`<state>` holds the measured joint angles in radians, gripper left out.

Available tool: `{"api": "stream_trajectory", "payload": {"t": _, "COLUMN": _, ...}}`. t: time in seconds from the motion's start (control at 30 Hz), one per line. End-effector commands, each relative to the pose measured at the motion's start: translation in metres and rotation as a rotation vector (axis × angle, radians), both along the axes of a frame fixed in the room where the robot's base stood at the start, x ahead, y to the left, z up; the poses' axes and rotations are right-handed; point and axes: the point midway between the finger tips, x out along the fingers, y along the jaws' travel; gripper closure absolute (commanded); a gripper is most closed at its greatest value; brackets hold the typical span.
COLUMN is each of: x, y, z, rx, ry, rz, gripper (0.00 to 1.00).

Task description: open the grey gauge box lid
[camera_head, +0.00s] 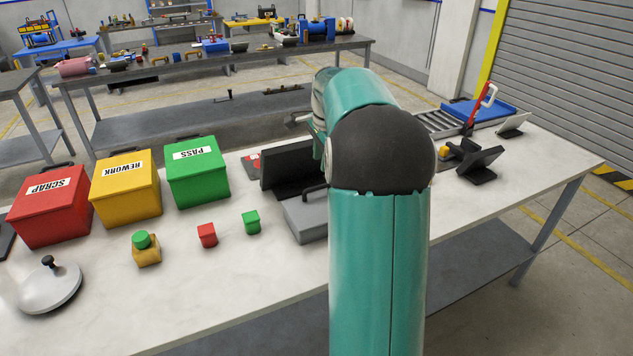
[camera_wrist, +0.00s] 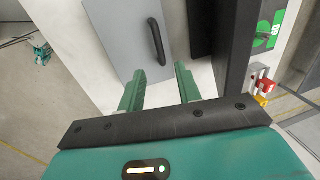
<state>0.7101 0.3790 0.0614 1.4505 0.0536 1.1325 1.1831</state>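The grey gauge box (camera_head: 303,220) stands on the white bench, its right part hidden behind my teal arm. Its lid looks closed, with a dark bar handle (camera_head: 313,191) on top. In the wrist view the flat grey lid (camera_wrist: 122,35) and its black handle (camera_wrist: 157,42) lie beyond my fingertips. My gripper (camera_wrist: 158,84) is open, its two green fingers apart with nothing between them. The handle appears roughly in line with the gap, apart from the fingers.
A black panel (camera_head: 288,165) stands close behind the box. A green cube (camera_head: 251,222), a red cube (camera_head: 207,235) and a yellow block with a green top (camera_head: 146,252) lie to the left. Red, yellow and green bins (camera_head: 197,178) stand farther left. A dark stand (camera_head: 481,164) is at right.

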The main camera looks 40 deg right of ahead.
Motion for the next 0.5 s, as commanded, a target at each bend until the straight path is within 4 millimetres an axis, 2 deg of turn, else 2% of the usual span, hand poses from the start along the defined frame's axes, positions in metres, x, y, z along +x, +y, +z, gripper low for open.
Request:
{"api": "stream_trajectory", "payload": {"t": 0.3, "x": 0.011, "y": -0.003, "z": -0.062, "rx": 0.001, "ry": 0.002, "rz": 0.0, "gripper": 0.66}}
{"api": "stream_trajectory", "payload": {"t": 0.5, "x": 0.018, "y": -0.003, "z": -0.086, "rx": -0.001, "ry": 0.0, "rz": 0.004, "gripper": 0.66}}
